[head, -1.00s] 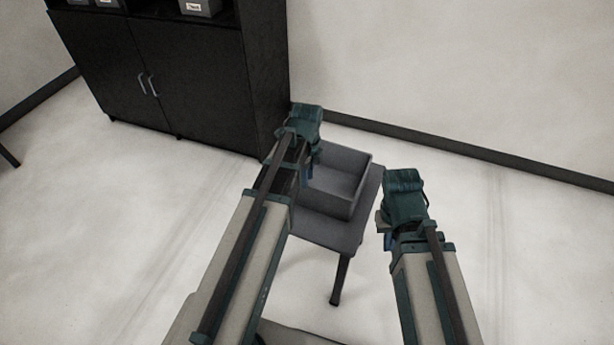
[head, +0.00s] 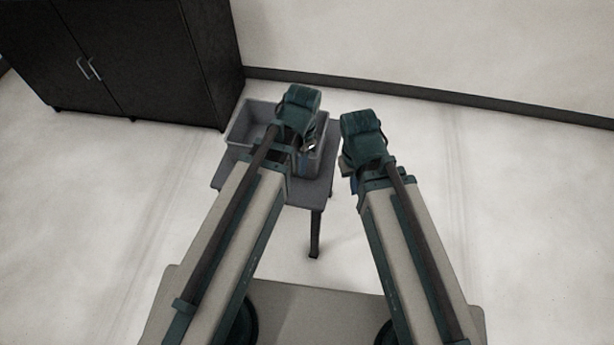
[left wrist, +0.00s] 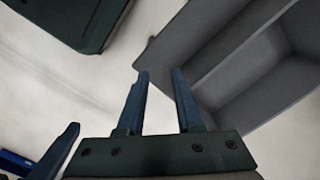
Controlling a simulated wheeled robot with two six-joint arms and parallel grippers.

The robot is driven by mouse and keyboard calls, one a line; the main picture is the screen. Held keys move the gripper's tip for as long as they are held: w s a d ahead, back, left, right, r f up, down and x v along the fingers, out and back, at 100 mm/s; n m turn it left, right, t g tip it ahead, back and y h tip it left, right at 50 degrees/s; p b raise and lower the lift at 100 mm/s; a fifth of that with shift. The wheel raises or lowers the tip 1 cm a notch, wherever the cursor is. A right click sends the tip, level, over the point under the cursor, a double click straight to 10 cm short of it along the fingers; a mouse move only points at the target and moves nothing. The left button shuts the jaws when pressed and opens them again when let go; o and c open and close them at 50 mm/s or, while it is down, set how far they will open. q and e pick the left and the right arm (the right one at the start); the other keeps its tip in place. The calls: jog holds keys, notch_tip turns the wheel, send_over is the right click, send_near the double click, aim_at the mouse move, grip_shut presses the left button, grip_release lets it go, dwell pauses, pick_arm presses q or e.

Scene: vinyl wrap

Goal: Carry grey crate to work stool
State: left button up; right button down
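The grey crate (head: 238,133) is an open, empty-looking box resting on the dark grey stool (head: 308,195). My left gripper (head: 308,150) hangs over the crate's right side in the head view and hides part of it. In the left wrist view, my left gripper (left wrist: 160,75) has its two blue fingers apart, with pale floor between them. The crate (left wrist: 225,60) is just right of these fingers there; I cannot tell whether they touch it. My right gripper (head: 348,175) is right of the stool, apart from the crate; its fingers are mostly hidden.
A black cabinet (head: 150,60) stands at the back left, close behind the crate. A wall with a dark skirting board (head: 430,95) runs along the back. The pale floor (head: 520,200) is clear to the right and at the left.

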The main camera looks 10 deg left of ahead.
pick_arm(q)
jog(key=s+d+n, duration=0.3)
jog(key=s+n, duration=0.2)
jog(key=shift+s+d, duration=0.2)
jog(key=shift+d, duration=0.2)
jog(key=shift+r, duration=0.1)
notch_tip(320, 180, up, 11)
jog(key=p, duration=1.1)
jog(key=shift+r, duration=0.1)
